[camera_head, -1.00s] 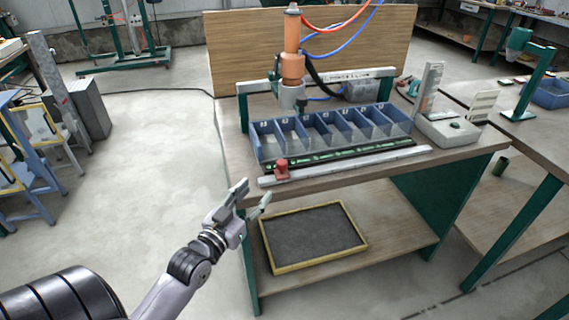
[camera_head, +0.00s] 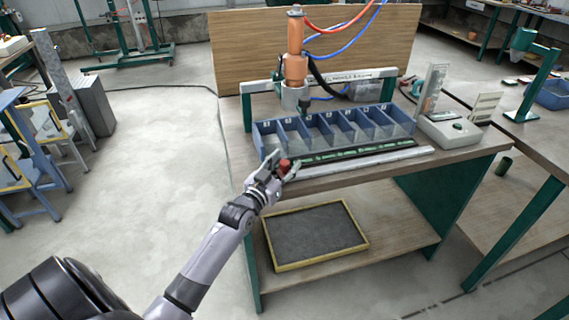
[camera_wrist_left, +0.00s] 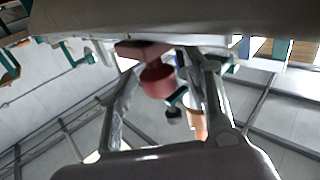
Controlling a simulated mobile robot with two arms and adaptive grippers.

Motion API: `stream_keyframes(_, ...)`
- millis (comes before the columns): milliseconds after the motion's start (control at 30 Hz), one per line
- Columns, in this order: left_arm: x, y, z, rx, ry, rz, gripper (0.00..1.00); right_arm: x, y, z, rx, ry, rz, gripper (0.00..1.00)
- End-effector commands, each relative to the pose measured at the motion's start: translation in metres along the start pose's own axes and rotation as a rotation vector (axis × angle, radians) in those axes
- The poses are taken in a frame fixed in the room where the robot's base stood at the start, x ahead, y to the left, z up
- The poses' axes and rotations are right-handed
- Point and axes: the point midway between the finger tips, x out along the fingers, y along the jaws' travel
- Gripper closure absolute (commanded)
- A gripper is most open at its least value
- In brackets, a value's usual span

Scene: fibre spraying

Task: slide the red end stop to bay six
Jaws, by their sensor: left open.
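The red end stop (camera_head: 285,167) sits at the left end of the rail (camera_head: 350,163) along the front of the table. My left gripper (camera_head: 281,168) is open at the end stop, with its fingers to either side of it in the head view. In the left wrist view the red end stop (camera_wrist_left: 158,78) shows between the two open fingers (camera_wrist_left: 165,85); whether they touch it I cannot tell. A row of blue bays (camera_head: 335,130) stands behind the rail; their labels are too small to read surely. My right gripper is not in view.
An orange spray unit (camera_head: 295,65) with red and blue hoses hangs over the bays. A yellow-edged dark tray (camera_head: 315,236) lies on the lower shelf. The rail right of the end stop looks clear.

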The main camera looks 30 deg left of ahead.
Motion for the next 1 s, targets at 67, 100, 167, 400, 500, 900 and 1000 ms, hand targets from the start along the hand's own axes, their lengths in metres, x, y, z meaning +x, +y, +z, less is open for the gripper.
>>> stream_keyframes(67,0.0000,0.0000,0.0000,0.000,0.000,0.000,0.55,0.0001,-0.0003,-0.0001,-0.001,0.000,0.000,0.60)
stream_keyframes(100,-0.0001,0.0000,0.0000,0.000,0.000,0.000,0.55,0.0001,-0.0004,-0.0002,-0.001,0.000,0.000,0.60)
stream_keyframes(167,-0.0001,0.0000,-0.0001,0.000,0.000,0.000,0.55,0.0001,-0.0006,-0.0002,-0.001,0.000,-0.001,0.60)
stream_keyframes(400,-0.0003,0.0000,-0.0001,0.000,0.000,0.000,0.71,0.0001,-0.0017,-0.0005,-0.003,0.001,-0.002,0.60)
stream_keyframes(500,-0.0004,0.0000,-0.0001,0.000,0.000,0.000,0.78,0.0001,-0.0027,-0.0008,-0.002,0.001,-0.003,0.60)
stream_keyframes(900,-0.0004,0.0000,0.0000,0.000,0.000,0.000,1.00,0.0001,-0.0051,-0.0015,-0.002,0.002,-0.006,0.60)
stream_keyframes(1000,-0.0004,0.0000,0.0000,0.000,0.000,0.000,1.00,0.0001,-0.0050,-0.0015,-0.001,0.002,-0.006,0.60)
